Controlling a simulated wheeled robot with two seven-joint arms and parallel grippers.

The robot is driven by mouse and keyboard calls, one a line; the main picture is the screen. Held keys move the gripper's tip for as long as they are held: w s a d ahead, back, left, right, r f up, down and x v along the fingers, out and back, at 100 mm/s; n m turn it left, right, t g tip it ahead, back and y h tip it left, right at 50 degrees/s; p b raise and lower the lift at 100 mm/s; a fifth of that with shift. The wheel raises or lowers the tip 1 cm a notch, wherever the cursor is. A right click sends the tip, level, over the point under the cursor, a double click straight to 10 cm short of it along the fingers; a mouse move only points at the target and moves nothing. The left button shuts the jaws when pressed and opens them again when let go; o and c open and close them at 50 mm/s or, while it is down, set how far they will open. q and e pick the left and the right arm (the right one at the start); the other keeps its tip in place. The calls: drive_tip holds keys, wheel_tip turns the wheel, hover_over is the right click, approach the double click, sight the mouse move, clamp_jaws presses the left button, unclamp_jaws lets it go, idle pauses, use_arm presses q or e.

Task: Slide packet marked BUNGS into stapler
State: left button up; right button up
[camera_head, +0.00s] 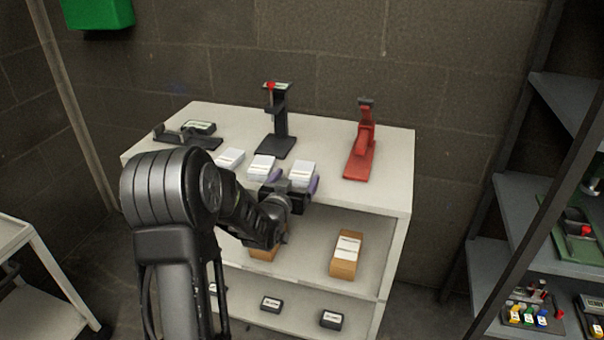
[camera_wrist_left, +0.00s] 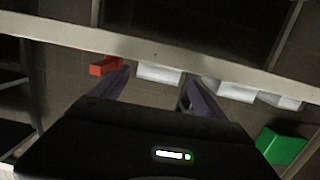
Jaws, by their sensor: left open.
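Three white packets lie in a row near the front edge of the white bench top: a left one (camera_head: 231,158), a middle one (camera_head: 261,167) and a right one (camera_head: 302,172). I cannot read which is marked BUNGS. A red stapler-like device (camera_head: 362,145) stands on the bench to their right; its red base also shows in the left wrist view (camera_wrist_left: 104,66). My left gripper (camera_head: 294,184) is open, its purple fingers at the front of the right packet. In the left wrist view that packet (camera_wrist_left: 158,73) shows between and beyond the fingertips (camera_wrist_left: 158,86). My right gripper is out of view.
A black upright stand with a red knob (camera_head: 277,125) is behind the packets. A black device (camera_head: 187,137) sits at the back left. Brown boxes (camera_head: 346,256) and small dark boxes (camera_head: 331,319) occupy the shelves below. Bare top lies around the red device.

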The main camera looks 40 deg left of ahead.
sight(301, 172)
use_arm(q)
drive_tip(key=p+x, duration=0.1)
drive_tip(key=x, duration=0.4)
drive_tip(key=shift+w, duration=0.15)
idle(0.4)
drive_tip(key=c, duration=1.5)
drive_tip(key=shift+r, duration=0.1)
drive_tip(key=shift+c, duration=0.2)
wheel_tip(301, 172, up, 10)
drive_tip(key=shift+f, duration=0.1)
